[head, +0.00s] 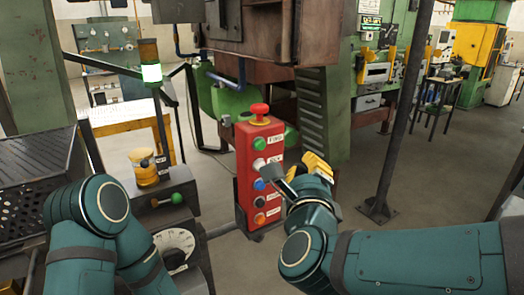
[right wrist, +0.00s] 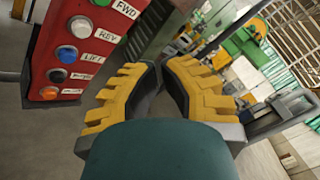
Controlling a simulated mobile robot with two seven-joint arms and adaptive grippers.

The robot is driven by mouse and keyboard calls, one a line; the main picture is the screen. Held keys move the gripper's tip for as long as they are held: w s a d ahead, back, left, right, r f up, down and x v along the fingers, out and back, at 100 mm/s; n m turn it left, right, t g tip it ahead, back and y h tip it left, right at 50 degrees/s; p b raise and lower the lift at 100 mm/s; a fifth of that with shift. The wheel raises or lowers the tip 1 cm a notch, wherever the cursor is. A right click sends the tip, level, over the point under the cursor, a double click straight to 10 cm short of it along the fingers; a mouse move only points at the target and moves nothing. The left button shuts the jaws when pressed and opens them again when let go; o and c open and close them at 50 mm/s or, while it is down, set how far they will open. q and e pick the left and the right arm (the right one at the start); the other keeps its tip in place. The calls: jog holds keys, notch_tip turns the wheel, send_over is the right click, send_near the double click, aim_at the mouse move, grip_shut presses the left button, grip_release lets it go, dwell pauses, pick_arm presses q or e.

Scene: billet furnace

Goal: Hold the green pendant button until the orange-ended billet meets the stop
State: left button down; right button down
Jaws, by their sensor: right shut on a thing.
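The red pendant (head: 244,172) hangs upright near the middle of the head view, with a red mushroom knob on top. Its green button (head: 262,144) is uppermost in the column, above white, blue, black and orange ones. In the right wrist view the green button (right wrist: 102,2) is cut by the top edge, beside the label FWD. My right gripper (head: 288,170) is beside the pendant's right side, lower than the green button. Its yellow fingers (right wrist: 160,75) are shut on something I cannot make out. My left gripper is not in view. I cannot see the orange-ended billet or the stop.
A black perforated rack (head: 35,165) is at the left. A post carries a lit green-white lamp (head: 151,73). A dial gauge (head: 175,245) sits low beside my left arm. A dark pole (head: 395,130) stands right of the pendant, with open floor around it.

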aim_at(260, 144)
jog(key=shift+s+r+m, duration=0.15)
jog(key=shift+r+m, duration=0.15)
jog(key=shift+w+a, duration=0.85)
jog(key=shift+w, duration=0.35)
jog(key=shift+w+a, duration=0.9)
jog(key=shift+w, duration=0.3)
jog(key=shift+w+a, duration=0.85)
jog(key=shift+w, duration=0.35)
jog(key=shift+f, duration=0.1)
jog(key=shift+w+a, duration=0.25)
jog(key=shift+w, duration=0.1)
